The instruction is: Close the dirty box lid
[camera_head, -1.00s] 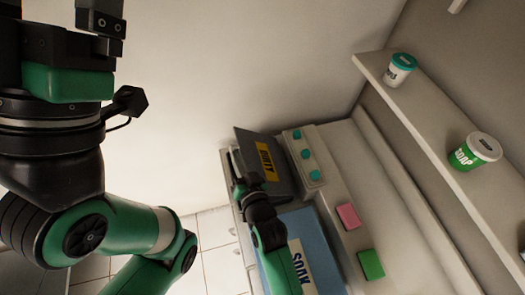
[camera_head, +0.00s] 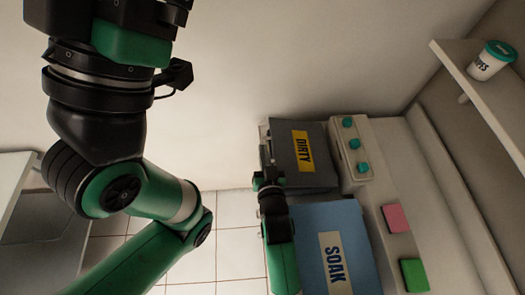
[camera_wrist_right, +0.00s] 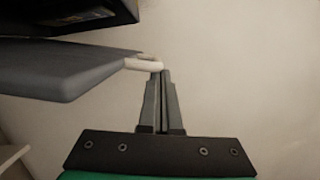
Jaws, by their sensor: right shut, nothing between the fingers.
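The dirty box (camera_head: 303,175) is dark grey with a yellow DIRTY label, at the centre right of the head view. My right gripper (camera_head: 266,162) is at its left edge, shut and empty. In the right wrist view its closed fingertips (camera_wrist_right: 160,80) are right by a pale handle (camera_wrist_right: 144,62) on the edge of a grey slab (camera_wrist_right: 70,72); contact is unclear. A dark labelled panel (camera_wrist_right: 70,15) is above the slab, with a gap between. I cannot tell how far the lid is open. My left gripper (camera_head: 150,15) is at the top left, its fingertips cut off.
The blue SOAK box (camera_head: 345,225) sits beside the dirty box. A teal-knobbed panel (camera_head: 352,148) adjoins it. A pink block (camera_head: 395,218) and a green block (camera_head: 414,275) lie on the counter.

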